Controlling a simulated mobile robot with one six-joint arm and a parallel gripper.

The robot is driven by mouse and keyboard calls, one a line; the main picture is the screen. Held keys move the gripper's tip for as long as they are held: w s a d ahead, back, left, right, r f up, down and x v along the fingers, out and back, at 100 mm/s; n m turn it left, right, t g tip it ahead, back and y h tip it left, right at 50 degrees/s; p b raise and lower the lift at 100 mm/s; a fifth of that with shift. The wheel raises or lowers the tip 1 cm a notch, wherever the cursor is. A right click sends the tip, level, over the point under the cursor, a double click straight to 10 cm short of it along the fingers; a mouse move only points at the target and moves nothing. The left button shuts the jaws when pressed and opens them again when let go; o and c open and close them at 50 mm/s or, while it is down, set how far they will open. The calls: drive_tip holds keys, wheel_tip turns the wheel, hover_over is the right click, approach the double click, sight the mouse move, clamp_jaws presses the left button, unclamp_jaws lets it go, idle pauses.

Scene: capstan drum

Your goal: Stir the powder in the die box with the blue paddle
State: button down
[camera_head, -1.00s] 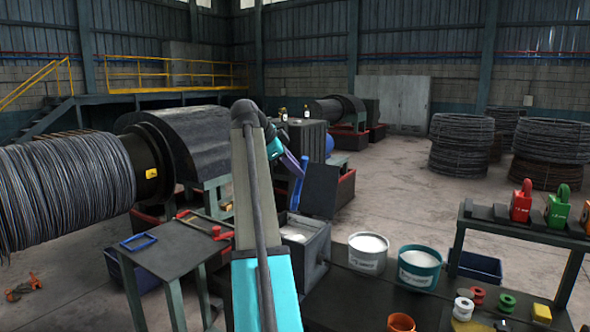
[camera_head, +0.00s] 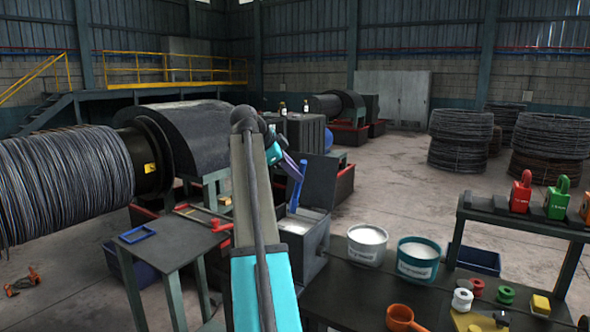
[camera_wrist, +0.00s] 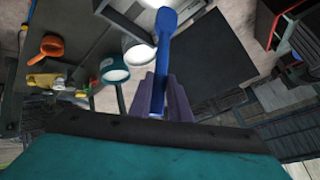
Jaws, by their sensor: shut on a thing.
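My gripper (camera_head: 289,162) is shut on the blue paddle (camera_head: 297,188), which hangs steeply with its lower end down at the die box. In the wrist view, my purple fingers (camera_wrist: 163,98) close around the handle, and the paddle (camera_wrist: 165,38) points away from me. The die box (camera_head: 309,248) is a grey open box with its dark lid raised behind it. Pale powder (camera_head: 292,226) shows inside, partly hidden by my arm. The paddle's lower end appears just above or at the powder; I cannot tell whether it touches.
A white bucket (camera_head: 367,245) and a teal bucket (camera_head: 418,260) stand right of the box. An orange cup with a handle (camera_head: 400,318) and several spools lie nearer. A dark rack (camera_head: 520,222) stands right.

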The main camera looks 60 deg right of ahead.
sight(296, 198)
drive_tip(key=shift+f+b, duration=1.85)
drive_tip(key=shift+f, duration=2.65)
drive_tip(key=shift+s, duration=0.2)
drive_tip(key=shift+s+p, duration=0.3)
drive_tip(key=shift+s, duration=2.55)
drive_tip(key=shift+w+b, duration=0.85)
drive_tip(key=shift+w, duration=5.45)
drive_tip(key=shift+s, duration=3.25)
drive_tip(key=shift+s, duration=0.1)
